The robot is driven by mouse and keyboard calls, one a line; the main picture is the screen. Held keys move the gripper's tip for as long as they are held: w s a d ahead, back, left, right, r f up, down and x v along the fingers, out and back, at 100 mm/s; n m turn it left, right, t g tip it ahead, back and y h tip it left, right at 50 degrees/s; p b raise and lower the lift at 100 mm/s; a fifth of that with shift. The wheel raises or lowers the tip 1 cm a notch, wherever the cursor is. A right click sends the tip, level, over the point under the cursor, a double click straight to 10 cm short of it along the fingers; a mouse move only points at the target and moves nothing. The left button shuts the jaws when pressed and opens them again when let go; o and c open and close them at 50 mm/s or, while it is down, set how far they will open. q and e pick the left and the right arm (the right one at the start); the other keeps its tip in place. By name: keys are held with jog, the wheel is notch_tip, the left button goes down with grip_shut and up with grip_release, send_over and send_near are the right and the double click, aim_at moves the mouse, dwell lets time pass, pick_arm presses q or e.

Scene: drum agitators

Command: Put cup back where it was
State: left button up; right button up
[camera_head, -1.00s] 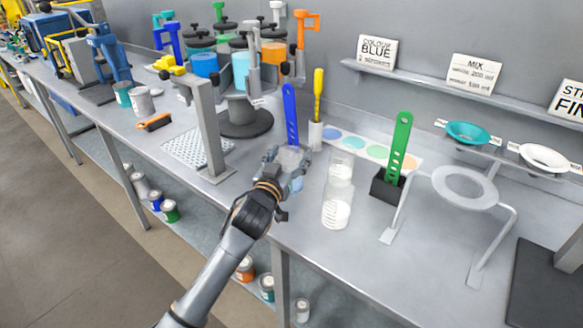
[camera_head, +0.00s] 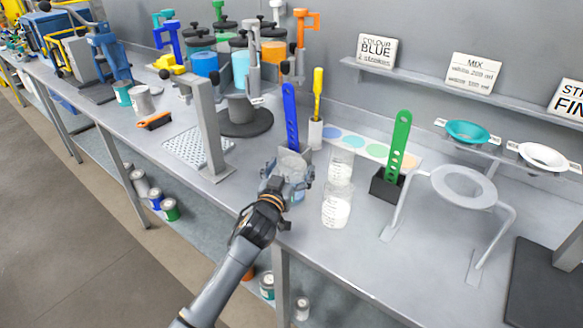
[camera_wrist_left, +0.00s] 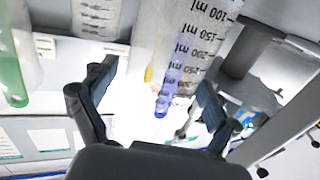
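A clear measuring cup (camera_head: 293,163) is at my left gripper, near the front edge of the grey bench. Its ml markings show large in the left wrist view (camera_wrist_left: 202,45). My left gripper (camera_head: 289,176) has a finger on each side of the cup and appears closed on it; the fingers partly hide it. In the wrist view the fingers (camera_wrist_left: 157,95) flank the clear wall. Whether the cup's base touches the bench cannot be told. My right gripper is not in view.
A blue spatula (camera_head: 290,115) and a yellow tool (camera_head: 318,95) stand behind. A green spatula (camera_head: 398,148) and a ring stand (camera_head: 440,187) are farther right.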

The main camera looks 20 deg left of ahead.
pick_arm(q)
jog(key=shift+r, duration=0.2)
jog(key=s+b, duration=0.1)
jog(key=s, duration=1.1)
jog(key=shift+a, duration=0.25)
